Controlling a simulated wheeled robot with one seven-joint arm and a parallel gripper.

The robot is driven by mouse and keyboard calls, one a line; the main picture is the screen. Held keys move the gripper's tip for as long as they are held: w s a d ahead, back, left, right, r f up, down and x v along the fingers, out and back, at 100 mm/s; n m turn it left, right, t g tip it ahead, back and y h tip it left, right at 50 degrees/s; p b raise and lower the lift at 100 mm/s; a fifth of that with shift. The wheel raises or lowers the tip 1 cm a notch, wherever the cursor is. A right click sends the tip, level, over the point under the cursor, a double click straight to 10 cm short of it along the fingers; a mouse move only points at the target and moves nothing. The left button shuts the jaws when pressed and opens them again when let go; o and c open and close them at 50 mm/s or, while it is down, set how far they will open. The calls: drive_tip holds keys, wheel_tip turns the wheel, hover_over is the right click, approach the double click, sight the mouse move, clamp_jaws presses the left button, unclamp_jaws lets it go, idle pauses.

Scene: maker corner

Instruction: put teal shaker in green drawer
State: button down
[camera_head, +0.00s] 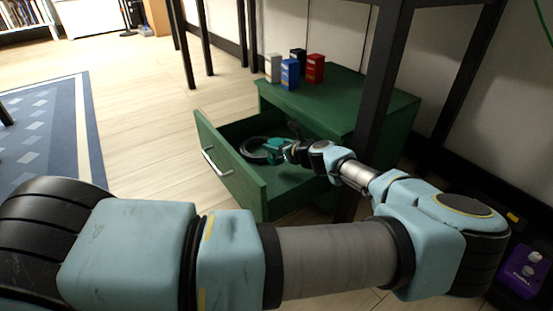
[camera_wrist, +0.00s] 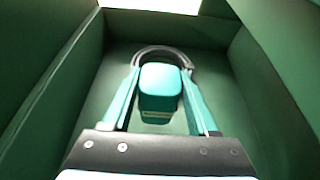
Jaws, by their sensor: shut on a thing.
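The green drawer (camera_head: 225,165) is pulled open from the green cabinet and shows its silver handle. My gripper (camera_head: 282,150) is inside the drawer opening, shut on the teal shaker. The shaker (camera_wrist: 160,82) shows between the two teal fingers of the gripper (camera_wrist: 160,100) in the wrist view. Its rounded top faces the camera. The drawer walls (camera_wrist: 60,70) surround it there. In the head view the shaker and fingers blend together. I cannot tell whether the shaker touches the drawer floor.
A black ring-shaped thing (camera_head: 252,150) lies in the drawer, and its curve (camera_wrist: 165,50) shows beyond the shaker. A dark table leg (camera_head: 378,85) stands close to my arm.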

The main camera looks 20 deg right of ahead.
drive_tip(key=shift+f+b, duration=0.9)
drive_tip(key=shift+f, duration=0.85)
drive_tip(key=shift+f, duration=0.15)
drive_tip(key=shift+c, duration=0.9)
unclamp_jaws()
drive_tip(key=shift+r, duration=0.2)
drive_tip(key=p+v, duration=0.5)
drive_tip(key=v, duration=0.7)
